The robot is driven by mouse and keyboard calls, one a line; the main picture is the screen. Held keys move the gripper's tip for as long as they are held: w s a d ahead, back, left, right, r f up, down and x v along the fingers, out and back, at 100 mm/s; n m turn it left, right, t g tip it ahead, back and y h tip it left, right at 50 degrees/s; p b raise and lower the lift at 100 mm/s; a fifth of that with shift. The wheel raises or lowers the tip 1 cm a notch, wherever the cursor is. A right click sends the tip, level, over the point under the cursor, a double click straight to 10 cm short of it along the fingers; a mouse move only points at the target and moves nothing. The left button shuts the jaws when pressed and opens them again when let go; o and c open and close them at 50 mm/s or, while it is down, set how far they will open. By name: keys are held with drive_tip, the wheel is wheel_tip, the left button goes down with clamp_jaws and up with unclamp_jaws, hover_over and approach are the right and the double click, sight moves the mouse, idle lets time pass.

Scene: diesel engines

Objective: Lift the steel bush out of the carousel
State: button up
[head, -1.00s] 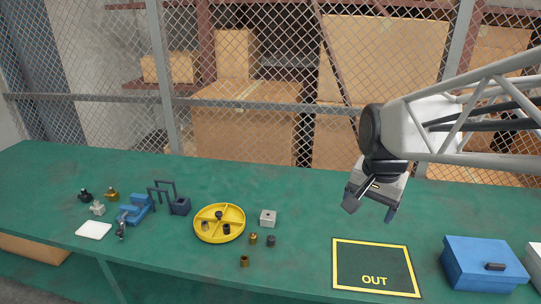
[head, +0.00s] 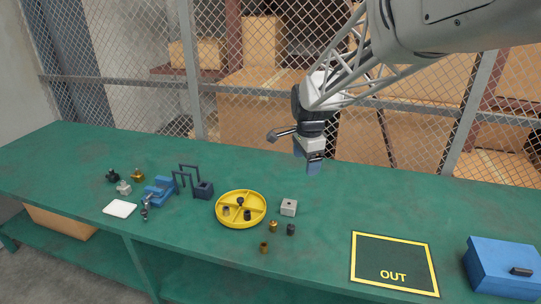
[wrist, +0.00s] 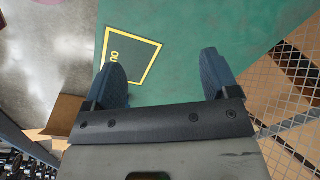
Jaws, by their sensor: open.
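The carousel (head: 219,219) is a round yellow tray with dividers and a dark centre knob, on the green bench in the head view. In its front compartments stand two small cylinders, a brownish-grey one (head: 226,211) at left and a dark one (head: 248,215) at right. I cannot tell for sure which is the steel bush. My gripper (head: 306,161) is open and empty, well above the bench, behind and right of the carousel. In the wrist view its two blue fingers (wrist: 161,70) are spread apart; the carousel is not in that view.
Right of the carousel are a pale block (head: 289,208), a dark cylinder (head: 291,230) and brass pieces (head: 273,226). A blue vice (head: 160,191) and dark frame (head: 204,190) stand left. The OUT mat (head: 393,258) is empty; a blue box (head: 499,266) lies beyond.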

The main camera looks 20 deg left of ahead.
drive_tip(key=w+a+f+m, duration=0.25)
drive_tip(key=a+f, duration=0.25)
drive_tip(key=a, duration=0.3)
drive_tip(key=w+a+f+m, duration=0.1)
drive_tip(key=w+a+f, duration=0.35)
drive_tip(key=a, duration=0.45)
drive_tip(key=m+g, duration=0.1)
drive_tip(key=m, duration=0.3)
hover_over(226, 208)
wheel_tip(226, 208, down, 11)
drive_tip(key=shift+f+n, duration=0.1)
drive_tip(key=shift+n, duration=0.15)
drive_tip(key=shift+f, duration=5.25)
drive_tip(key=shift+c, duration=0.2)
clamp_jaws()
drive_tip(key=shift+r, duration=0.15)
